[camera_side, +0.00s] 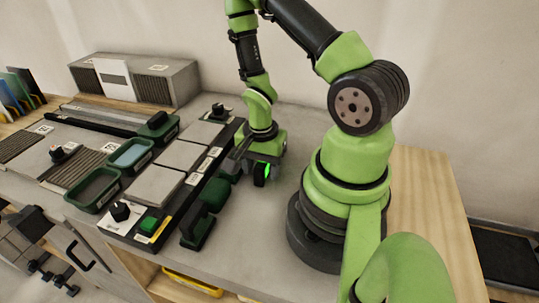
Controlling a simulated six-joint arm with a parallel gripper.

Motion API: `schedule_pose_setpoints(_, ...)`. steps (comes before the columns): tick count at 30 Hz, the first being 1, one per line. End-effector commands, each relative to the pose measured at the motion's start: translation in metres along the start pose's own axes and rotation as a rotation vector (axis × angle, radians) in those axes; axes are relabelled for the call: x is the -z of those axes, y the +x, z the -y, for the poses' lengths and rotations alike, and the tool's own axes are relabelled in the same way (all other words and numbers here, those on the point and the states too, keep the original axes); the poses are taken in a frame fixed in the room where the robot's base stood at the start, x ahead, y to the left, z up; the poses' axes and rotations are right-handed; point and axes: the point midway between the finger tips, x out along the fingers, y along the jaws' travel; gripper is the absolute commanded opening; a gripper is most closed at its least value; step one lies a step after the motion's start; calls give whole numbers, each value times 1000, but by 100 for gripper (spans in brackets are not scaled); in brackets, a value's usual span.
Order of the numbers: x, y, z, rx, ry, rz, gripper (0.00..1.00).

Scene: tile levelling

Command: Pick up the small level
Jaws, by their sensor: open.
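My gripper (258,172) points down over the grey worktop, at the right edge of the board with the grey tiles. It is open, and I see nothing held in it. A small bright green block (149,225) with a yellow strip beside it sits at the board's near end; it may be the small level, but it is too small to tell. It is well to the left of and nearer than my gripper. A dark green tool with a black base (197,227) stands right of it, also apart from my gripper.
Grey tiles (155,186) lie in a row on the black-edged board. Green-rimmed trays (94,189) stand left of them. A black knob (120,211) is at the board's near corner. A grey box unit (163,80) stands at the back. Bare worktop lies near the front (245,235).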

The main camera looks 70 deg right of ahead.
Motion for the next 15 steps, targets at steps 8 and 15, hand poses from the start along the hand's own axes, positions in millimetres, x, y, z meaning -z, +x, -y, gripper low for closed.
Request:
schedule_pose_setpoints(8, 0, 0, 0, 0, 0, 0, 26)
schedule_pose_setpoints(15, 0, 0, 0, 0, 0, 0, 0)
